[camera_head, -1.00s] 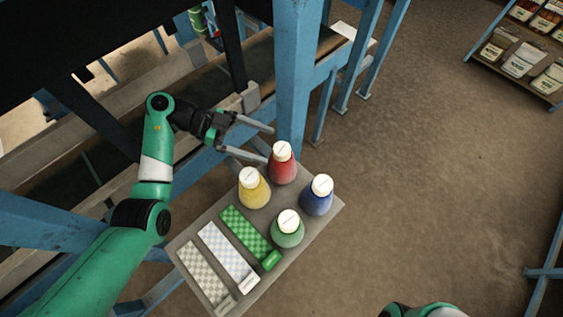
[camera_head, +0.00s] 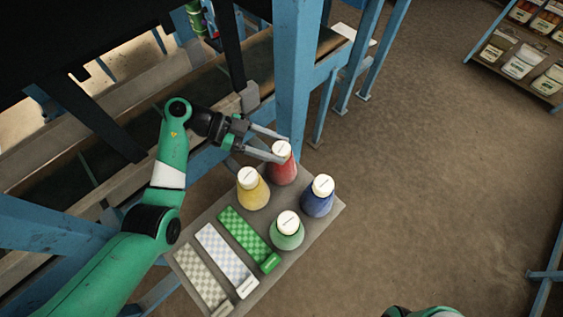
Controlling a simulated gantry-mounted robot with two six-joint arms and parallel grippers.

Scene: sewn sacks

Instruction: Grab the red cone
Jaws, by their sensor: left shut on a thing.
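The red cone (camera_head: 284,173) is a red, cone-shaped spool with a white top, standing upright at the far corner of the small grey table (camera_head: 325,222). My left gripper (camera_head: 283,149) reaches it from the left and is shut on its upper part, one finger on each side of the white top. The cone still stands at its place on the table. My right gripper is out of view; only a piece of my right arm shows at the bottom edge.
A yellow cone (camera_head: 253,193), a blue cone (camera_head: 318,200) and a green cone (camera_head: 287,236) stand close by. Checked strips, one green (camera_head: 243,232), lie at the table's left. A blue post (camera_head: 292,80) rises just behind the red cone. Open floor lies right.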

